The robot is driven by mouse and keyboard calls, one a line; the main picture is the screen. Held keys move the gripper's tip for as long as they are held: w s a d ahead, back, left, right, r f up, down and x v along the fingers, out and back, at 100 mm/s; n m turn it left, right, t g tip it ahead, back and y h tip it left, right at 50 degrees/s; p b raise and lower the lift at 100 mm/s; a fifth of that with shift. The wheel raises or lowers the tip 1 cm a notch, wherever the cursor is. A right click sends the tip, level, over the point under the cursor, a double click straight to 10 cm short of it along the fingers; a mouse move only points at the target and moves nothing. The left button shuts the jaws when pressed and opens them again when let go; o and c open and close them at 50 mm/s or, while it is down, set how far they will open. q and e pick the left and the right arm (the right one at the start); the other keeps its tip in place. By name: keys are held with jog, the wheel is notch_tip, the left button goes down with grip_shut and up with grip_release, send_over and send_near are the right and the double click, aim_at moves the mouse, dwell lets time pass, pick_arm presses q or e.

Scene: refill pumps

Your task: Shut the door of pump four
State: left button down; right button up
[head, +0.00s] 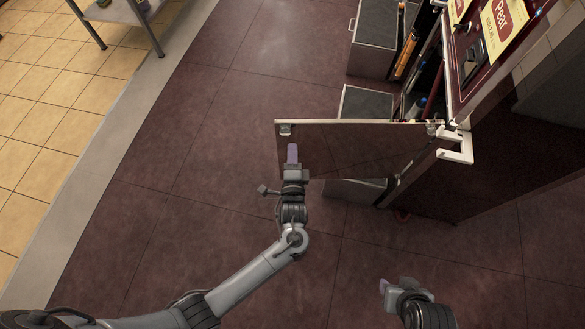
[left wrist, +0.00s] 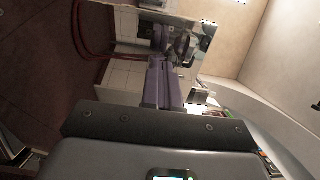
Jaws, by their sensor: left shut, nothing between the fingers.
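An open, dark, shiny door (head: 365,148) stands out to the left from the pump cabinet (head: 492,172) in the head view. I see no pump number on it. My left gripper (head: 292,154) is shut and empty, in front of the door's free left end. In the left wrist view, its purple fingers (left wrist: 165,84) point at a mirror-like panel (left wrist: 132,48) that shows a reflection of the gripper. I cannot tell whether they touch it. My right gripper (head: 385,287) is at the bottom, apart from the door; its jaw opening is unclear.
The cabinet front carries a yellow and red "Pear" label (head: 503,22) and a white handle (head: 456,148). Grey-topped boxes (head: 376,22) stand behind the door. A metal table (head: 115,10) is at the top left. The dark red floor left of the door is clear.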

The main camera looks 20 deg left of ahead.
pick_arm(q)
jog(key=b+x, duration=0.1)
jog(key=x, duration=0.2)
jog(key=shift+w, duration=0.15)
jog(key=shift+a, duration=0.15)
